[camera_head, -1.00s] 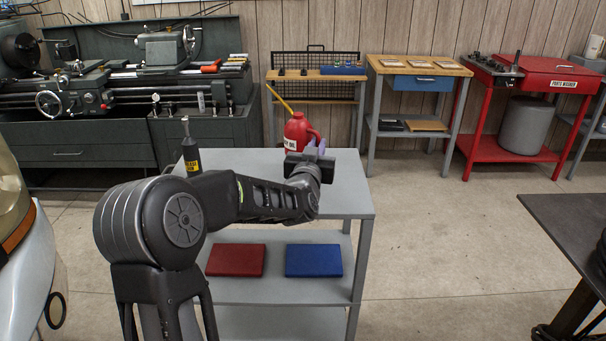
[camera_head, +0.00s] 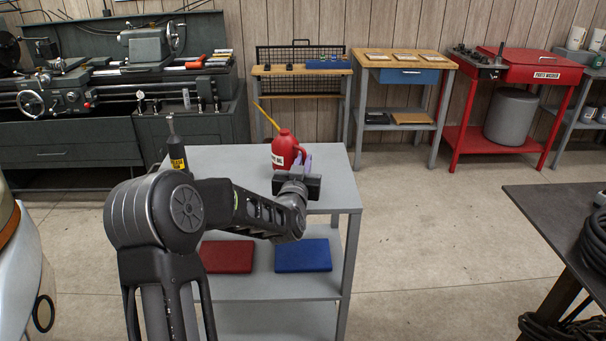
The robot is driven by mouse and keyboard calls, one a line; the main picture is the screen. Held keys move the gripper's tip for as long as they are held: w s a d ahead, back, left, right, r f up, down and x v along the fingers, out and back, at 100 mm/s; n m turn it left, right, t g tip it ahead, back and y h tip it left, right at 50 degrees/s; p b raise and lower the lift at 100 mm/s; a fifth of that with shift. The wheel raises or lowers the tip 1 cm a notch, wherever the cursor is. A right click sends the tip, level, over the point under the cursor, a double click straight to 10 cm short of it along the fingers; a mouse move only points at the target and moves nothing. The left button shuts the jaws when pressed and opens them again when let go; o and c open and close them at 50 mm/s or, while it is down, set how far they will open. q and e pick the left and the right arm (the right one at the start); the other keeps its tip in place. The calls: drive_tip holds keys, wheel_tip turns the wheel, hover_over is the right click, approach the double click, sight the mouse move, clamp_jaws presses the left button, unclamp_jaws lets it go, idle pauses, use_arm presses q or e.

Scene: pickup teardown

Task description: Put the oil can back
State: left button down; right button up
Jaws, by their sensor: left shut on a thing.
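The oil can (camera_head: 285,152) is red with a white label, a handle on its right side and a thin yellow spout pointing up and left. It is upright, over the grey top of the cart (camera_head: 225,160), towards its right side. My left gripper (camera_head: 306,166) is at the can's handle side, shut on the can; its purplish fingers show beside the handle. The wrist hides part of the can's lower right, so I cannot tell whether its base touches the cart top. My right gripper is out of view.
A black bottle-like tool with a yellow label (camera_head: 178,158) stands at the cart top's left. Red (camera_head: 227,257) and blue (camera_head: 303,255) flat boxes lie on the lower shelf. A dark table (camera_head: 540,215) is at right, a lathe (camera_head: 120,85) behind. Floor between is clear.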

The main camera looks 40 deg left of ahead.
use_arm(q)
drive_tip(key=shift+r, duration=0.1)
wheel_tip(320, 180, down, 4)
drive_tip(key=shift+r, duration=0.15)
idle(0.4)
drive_tip(key=shift+f, duration=0.2)
drive_tip(key=c, duration=1.5)
unclamp_jaws()
drive_tip(key=shift+s+r, duration=0.1)
drive_tip(key=shift+r, duration=0.05)
